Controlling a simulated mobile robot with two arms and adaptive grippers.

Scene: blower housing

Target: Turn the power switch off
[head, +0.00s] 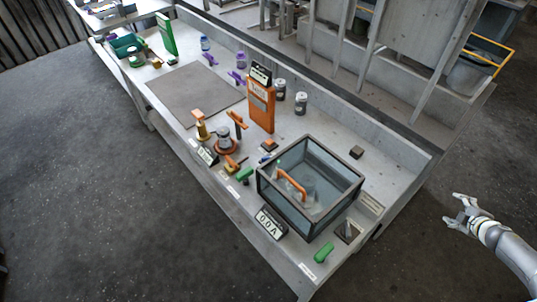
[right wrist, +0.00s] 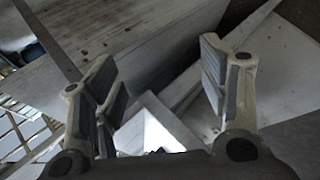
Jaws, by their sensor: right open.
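A small plate with a dark upright lever (head: 348,231), which looks like the power switch, sits at the near right corner of the workbench (head: 395,170). It is too small to tell which way the lever is set. My right gripper (head: 454,211) is open and empty, out beyond the bench's right end, well apart from the switch. In the right wrist view its two fingers (right wrist: 162,78) are spread with nothing between them. No switch can be made out in that view. My left gripper is not in view.
A dark-framed clear box (head: 313,190) with an orange handle inside stands just left of the switch. A sign reading 00A (head: 270,222) and a green object (head: 323,252) lie in front. An orange board (head: 261,105) stands behind. The floor right of the bench is clear.

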